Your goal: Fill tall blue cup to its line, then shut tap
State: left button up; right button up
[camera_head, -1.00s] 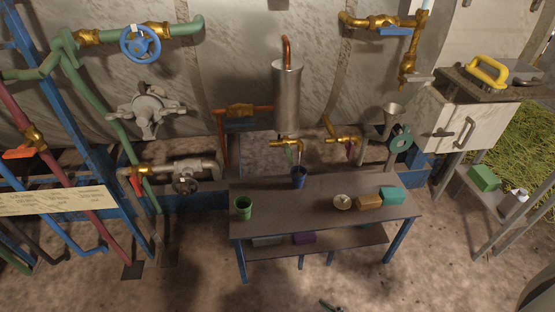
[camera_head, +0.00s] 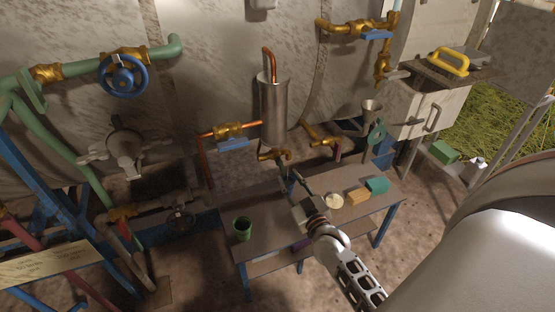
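My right gripper (camera_head: 291,182) reaches over the dark table (camera_head: 263,204) from the lower right. Its fingers look spread apart, just below and in front of a brass tap (camera_head: 273,155) beside the metal still (camera_head: 273,108). I cannot make out anything held between them. The tall blue cup, which showed below this tap earlier, is not clearly visible; the gripper covers that area. Its fill level and line cannot be seen. A second brass tap (camera_head: 322,141) with a purple handle is to the right. My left gripper is not in view.
A green cup (camera_head: 242,229) stands at the table's left end. A round pale dish (camera_head: 334,200), an orange-brown block (camera_head: 357,195) and a teal block (camera_head: 377,185) sit right of the gripper. A funnel (camera_head: 370,108) and pipes stand behind.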

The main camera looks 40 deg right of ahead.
aim_at(283, 169)
jog(key=x, duration=0.3)
jog(key=shift+w+f+b, duration=0.15)
jog(key=shift+b, duration=0.2)
jog(key=shift+x, duration=1.1)
jog(key=shift+w+d+b, duration=0.15)
jog(key=shift+w+b, duration=0.15)
jog(key=shift+w, duration=0.45)
grip_shut()
jog(key=shift+w+r+m+p, duration=0.1)
jog(key=shift+r+m+p, duration=0.4)
jog(key=shift+p, duration=0.05)
jog(key=shift+r+m+p, duration=0.15)
jog(key=shift+m+p, duration=0.55)
jog(key=shift+m, duration=0.2)
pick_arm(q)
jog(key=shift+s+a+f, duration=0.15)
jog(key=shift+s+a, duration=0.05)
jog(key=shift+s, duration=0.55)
pick_arm(e)
jog(key=shift+f+m, duration=0.4)
jog(key=shift+f, duration=0.15)
